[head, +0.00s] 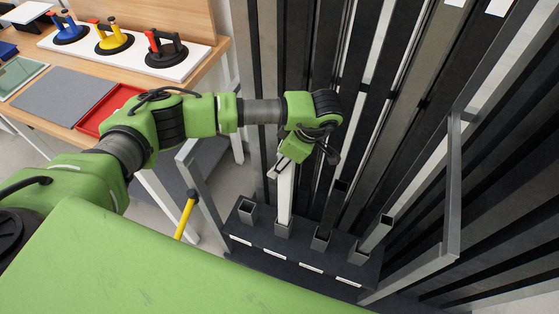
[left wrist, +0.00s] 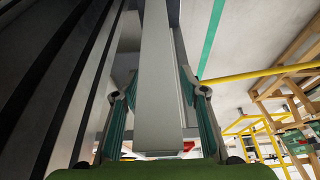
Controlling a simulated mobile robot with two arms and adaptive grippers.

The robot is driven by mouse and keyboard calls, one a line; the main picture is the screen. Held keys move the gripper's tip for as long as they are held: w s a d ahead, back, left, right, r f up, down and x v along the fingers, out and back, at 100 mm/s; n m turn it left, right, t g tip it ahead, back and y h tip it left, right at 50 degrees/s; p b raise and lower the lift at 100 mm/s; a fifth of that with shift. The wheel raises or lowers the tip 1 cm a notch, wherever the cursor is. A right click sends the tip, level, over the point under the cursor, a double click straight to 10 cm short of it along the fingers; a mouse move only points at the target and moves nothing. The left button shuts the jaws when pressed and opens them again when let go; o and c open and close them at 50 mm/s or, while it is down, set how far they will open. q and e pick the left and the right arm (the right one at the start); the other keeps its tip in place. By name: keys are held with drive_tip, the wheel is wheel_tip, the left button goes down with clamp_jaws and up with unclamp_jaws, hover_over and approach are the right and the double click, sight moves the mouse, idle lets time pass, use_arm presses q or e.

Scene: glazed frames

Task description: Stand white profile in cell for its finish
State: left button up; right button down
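The white profile (head: 285,190) stands nearly upright, with its lower end in the second cell from the left (head: 283,229) of the dark rack base. My left gripper (head: 296,150) is at the upper part of the profile. In the left wrist view the white profile (left wrist: 160,90) runs between the two teal-padded fingers of the left gripper (left wrist: 160,82). The pads close in on both its sides near the tips. The depth of its foot inside the cell is hidden. My right gripper is in neither view.
The leftmost cell (head: 247,211) looks empty. A dark profile (head: 333,210) and a grey profile (head: 378,234) stand in the cells to the right. Tall dark profiles (head: 430,70) fill the rack behind. A bench with suction lifters (head: 113,40) and a red tray (head: 105,108) is at left.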

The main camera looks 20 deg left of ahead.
use_arm(q)
drive_tip(key=b+v, duration=0.4)
drive_tip(key=v, duration=0.8)
drive_tip(key=shift+r, duration=0.2)
drive_tip(key=shift+f, duration=0.1)
